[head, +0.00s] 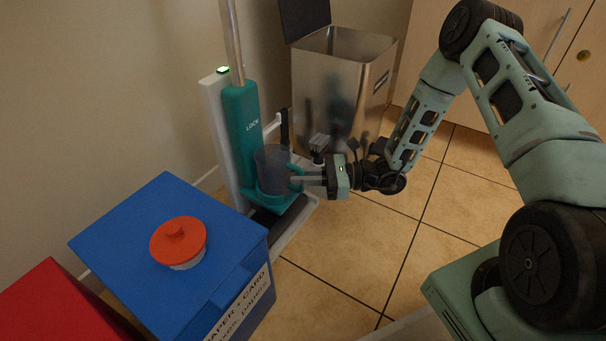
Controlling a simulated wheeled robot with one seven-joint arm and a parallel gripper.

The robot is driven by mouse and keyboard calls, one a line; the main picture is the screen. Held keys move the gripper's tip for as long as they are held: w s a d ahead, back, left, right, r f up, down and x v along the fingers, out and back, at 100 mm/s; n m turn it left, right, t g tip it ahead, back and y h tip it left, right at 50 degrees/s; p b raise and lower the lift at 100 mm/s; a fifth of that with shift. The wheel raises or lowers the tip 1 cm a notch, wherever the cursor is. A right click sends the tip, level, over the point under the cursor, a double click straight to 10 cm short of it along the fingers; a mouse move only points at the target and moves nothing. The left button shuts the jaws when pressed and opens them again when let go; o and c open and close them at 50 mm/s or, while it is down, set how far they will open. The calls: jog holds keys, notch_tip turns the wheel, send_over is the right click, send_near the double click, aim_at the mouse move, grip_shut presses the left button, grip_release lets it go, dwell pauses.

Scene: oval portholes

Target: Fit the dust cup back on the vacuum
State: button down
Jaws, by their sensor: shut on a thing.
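The vacuum (241,120) is teal with a metal tube and stands upright in a pale dock against the wall. The dust cup (271,172) is a clear, greyish cylinder at the vacuum's lower front, just above the teal base. It looks upright and close against the body; I cannot tell whether it is seated. My gripper (297,180) comes in from the right and is shut on the cup's teal handle at its right side. The fingertips partly cover the handle.
A metal bin (345,85) with its dark lid raised stands behind the gripper. A blue bin (140,225) with an orange-red lidded tub (178,240) on top stands front left, beside a red bin (55,305). Tiled floor (400,240) is free at the centre right.

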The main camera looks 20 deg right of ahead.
jog(key=c, duration=1.4)
grip_release()
jog(key=shift+p+v, duration=4.05)
jog(key=shift+v, duration=4.7)
jog(key=shift+r, duration=0.1)
